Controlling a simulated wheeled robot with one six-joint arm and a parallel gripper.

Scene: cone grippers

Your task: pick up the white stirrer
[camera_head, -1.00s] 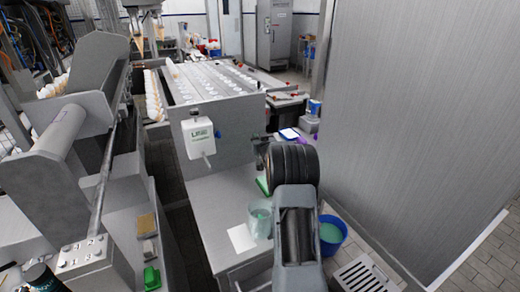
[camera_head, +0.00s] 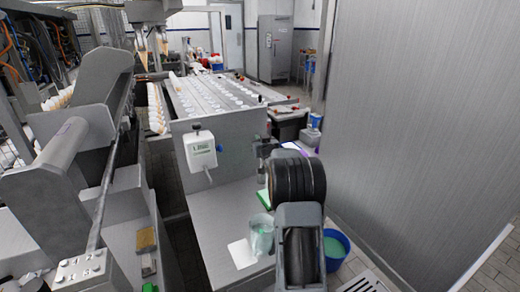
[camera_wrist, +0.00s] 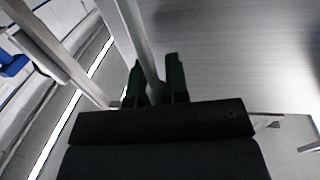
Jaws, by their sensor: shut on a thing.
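My gripper (camera_wrist: 155,62) shows in the wrist view as two dark green fingers on a black body. It is shut on a pale, thin rod, the white stirrer (camera_wrist: 134,35), which runs between the fingers and up out of the top of the picture. The stirrer's far end is out of view. In the head view my arm reaches forward over the right side of the grey counter. Its dark wrist hides most of the gripper, and I cannot make out the stirrer clearly there.
A translucent beaker (camera_head: 261,236) and a blue bucket (camera_head: 335,246) with pale green contents stand beside my arm. A white dispenser (camera_head: 200,150) hangs on the metal machine. A white sheet (camera_head: 241,253) lies on the counter (camera_head: 215,215). A large metal wall (camera_head: 420,130) closes off the right.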

